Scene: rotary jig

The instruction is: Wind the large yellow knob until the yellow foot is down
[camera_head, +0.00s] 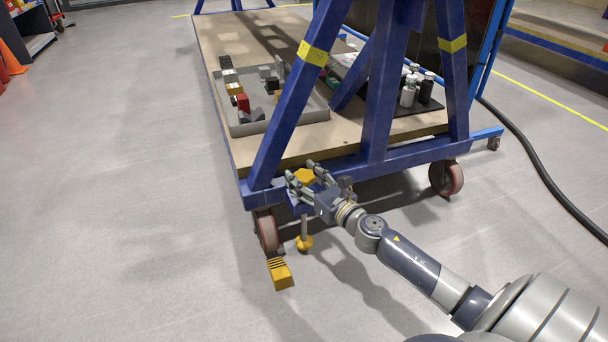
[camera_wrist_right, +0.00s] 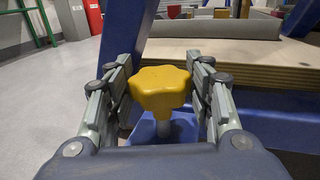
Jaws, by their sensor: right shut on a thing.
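The large yellow knob (camera_head: 304,176) sits on top of a threaded post at the near left corner of the blue frame (camera_head: 410,151). My right gripper (camera_head: 302,175) is shut on the knob, with one finger on each side. In the right wrist view the lobed knob (camera_wrist_right: 160,88) stands upright between the fingers (camera_wrist_right: 160,92). The yellow foot (camera_head: 304,243) hangs at the lower end of the post, beside the caster; I cannot tell whether it touches the floor. My left gripper is not in view.
Another caster (camera_head: 447,178) is at the right. A black hose lies right.

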